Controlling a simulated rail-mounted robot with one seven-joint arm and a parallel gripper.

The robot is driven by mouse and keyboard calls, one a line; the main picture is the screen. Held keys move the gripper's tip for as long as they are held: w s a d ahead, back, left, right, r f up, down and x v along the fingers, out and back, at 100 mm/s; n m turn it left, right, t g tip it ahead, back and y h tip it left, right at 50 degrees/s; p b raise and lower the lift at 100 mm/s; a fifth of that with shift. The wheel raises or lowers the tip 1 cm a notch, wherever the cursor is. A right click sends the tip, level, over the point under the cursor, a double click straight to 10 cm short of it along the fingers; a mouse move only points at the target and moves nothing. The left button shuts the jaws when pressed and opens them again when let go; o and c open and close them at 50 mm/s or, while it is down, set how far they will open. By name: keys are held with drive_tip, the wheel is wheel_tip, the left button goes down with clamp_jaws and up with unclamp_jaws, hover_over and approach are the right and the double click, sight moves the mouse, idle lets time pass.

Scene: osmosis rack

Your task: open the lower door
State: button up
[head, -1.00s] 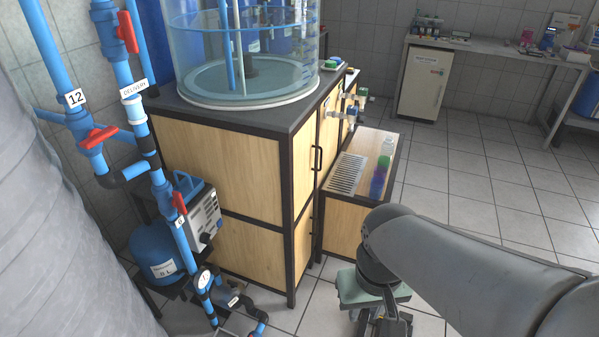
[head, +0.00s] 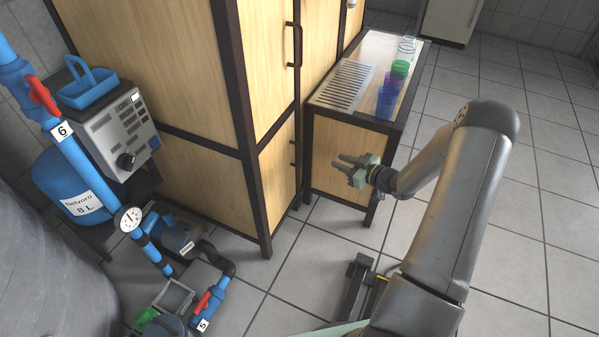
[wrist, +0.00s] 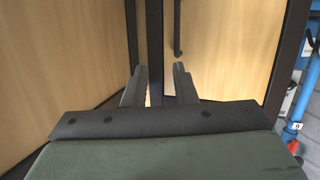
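The lower door (head: 277,181) is a pale wood panel in a dark frame, low on the tall cabinet's right-hand face, and looks shut. Its dark handle (head: 294,154) is near the door's right edge in the head view. In the wrist view the lower door (wrist: 220,50) fills the right half, with the dark bar handle (wrist: 177,28) at the top, beyond the fingertips. My gripper (head: 342,161) is right of the door in the head view, before the low bench's wood panel. Its two fingers (wrist: 159,83) are apart with nothing between them.
The low bench (head: 395,130) stands right of the cabinet, with coloured cups (head: 388,95) on top; its wood panel (head: 338,160) is close to my gripper. The upper door handle (head: 292,45) is above. Blue piping (head: 95,175) stands left. Tiled floor (head: 480,200) is clear at right.

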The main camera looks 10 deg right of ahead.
sight(300, 165)
wheel_tip(300, 165, down, 5)
drive_tip(key=s+t+y+b, duration=0.1)
drive_tip(key=s+y+b, duration=0.1)
drive_tip(key=y, duration=0.1)
drive_tip(key=b+x, duration=0.4)
drive_tip(key=x, duration=1.3)
drive_tip(key=shift+s+r, duration=0.1)
clamp_jaws()
